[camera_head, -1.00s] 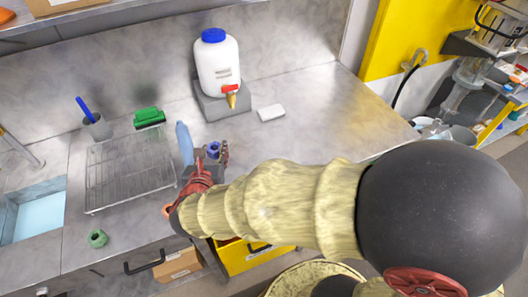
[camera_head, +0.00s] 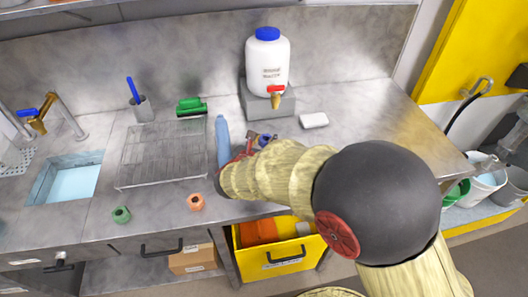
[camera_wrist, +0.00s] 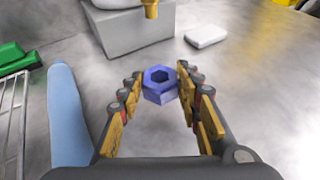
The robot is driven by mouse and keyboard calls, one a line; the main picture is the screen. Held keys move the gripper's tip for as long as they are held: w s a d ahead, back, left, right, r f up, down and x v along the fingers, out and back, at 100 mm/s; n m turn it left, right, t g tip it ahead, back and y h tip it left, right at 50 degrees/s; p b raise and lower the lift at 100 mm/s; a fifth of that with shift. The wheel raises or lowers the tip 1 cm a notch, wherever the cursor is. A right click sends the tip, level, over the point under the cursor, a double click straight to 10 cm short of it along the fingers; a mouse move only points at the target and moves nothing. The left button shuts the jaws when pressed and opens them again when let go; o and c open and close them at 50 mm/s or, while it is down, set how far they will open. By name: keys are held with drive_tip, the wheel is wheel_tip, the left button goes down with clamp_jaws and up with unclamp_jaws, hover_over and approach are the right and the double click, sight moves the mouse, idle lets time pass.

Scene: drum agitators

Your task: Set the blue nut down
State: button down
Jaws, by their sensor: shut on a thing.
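The blue nut (camera_wrist: 160,84) is a hexagonal ring with a dark hole facing up. It sits between the fingertips of my gripper (camera_wrist: 159,92), which is shut on it. In the head view the nut (camera_head: 265,140) is at the gripper's tip (camera_head: 262,142), over the grey counter (camera_head: 345,150), in front of the white dispenser. I cannot tell whether its underside touches the counter. My arm hides part of the gripper in the head view.
A blue bottle (camera_head: 222,142) stands close left of my gripper. The white dispenser (camera_head: 267,65) on its grey block is behind; a white bar (camera_head: 314,120) lies right. A wire rack (camera_head: 160,155), orange nut (camera_head: 196,202) and green nut (camera_head: 121,214) are left. Counter at right is clear.

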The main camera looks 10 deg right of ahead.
drive_tip(key=shift+w+f, duration=0.65)
drive_tip(key=shift+f, duration=0.05)
drive_tip(key=shift+w+f+b, duration=0.15)
drive_tip(key=shift+f+b, duration=0.45)
drive_tip(key=shift+f, duration=0.3)
drive_tip(key=shift+w+f+b, duration=0.1)
drive_tip(key=shift+f+b, duration=0.5)
drive_tip(key=shift+f, duration=0.3)
drive_tip(key=shift+f, duration=0.15)
drive_tip(key=c, duration=1.3)
unclamp_jaws()
drive_tip(key=shift+o, duration=0.2)
